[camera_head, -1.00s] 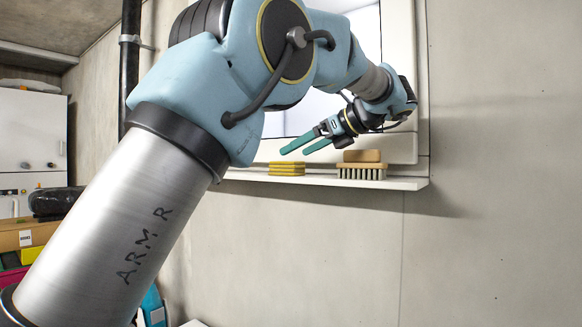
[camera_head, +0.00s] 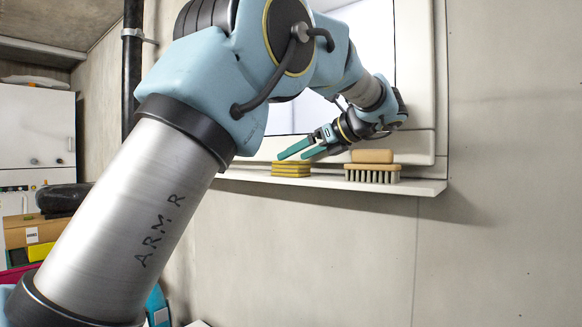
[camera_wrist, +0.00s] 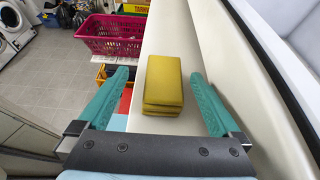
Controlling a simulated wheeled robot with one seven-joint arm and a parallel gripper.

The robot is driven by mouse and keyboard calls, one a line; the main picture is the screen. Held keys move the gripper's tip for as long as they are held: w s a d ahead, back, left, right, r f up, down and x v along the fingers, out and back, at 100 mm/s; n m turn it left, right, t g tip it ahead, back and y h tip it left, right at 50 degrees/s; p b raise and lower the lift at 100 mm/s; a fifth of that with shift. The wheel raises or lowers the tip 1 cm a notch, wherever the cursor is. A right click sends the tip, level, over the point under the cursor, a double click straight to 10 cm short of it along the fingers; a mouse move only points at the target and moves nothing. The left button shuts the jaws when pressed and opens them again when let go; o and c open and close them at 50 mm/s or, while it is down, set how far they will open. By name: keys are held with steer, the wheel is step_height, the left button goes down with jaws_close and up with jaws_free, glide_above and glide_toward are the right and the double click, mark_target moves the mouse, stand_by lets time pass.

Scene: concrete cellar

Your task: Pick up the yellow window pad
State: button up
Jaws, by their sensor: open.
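The yellow window pad (camera_head: 291,169) lies on the white window sill, near the sill's left part in the head view. It looks like a stack of yellow layers with darker lines between them. In the wrist view the yellow pad (camera_wrist: 163,84) lies between the two green fingers, with a gap on each side, and nothing touches it. My gripper (camera_head: 298,151) is open and empty, with its fingers just above the pad. The wrist view shows both fingers spread wide (camera_wrist: 158,90).
The window frame rises behind. In the wrist view a pink basket (camera_wrist: 108,35) and a washing machine (camera_wrist: 14,18) are below, beyond the sill's edge.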

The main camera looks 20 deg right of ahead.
steer(key=p+x, duration=0.1)
steer(key=x, duration=0.2)
steer(key=p+x, duration=0.1)
steer(key=shift+w+r+p, duration=0.25)
steer(key=shift+w+p, duration=0.05)
steer(key=shift+w, duration=0.05)
steer(key=shift+w+a+f, duration=0.1)
steer(key=shift+w+f, duration=0.15)
steer(key=shift+w, duration=0.1)
steer(key=c, duration=1.4)
steer(key=shift+r, duration=0.1)
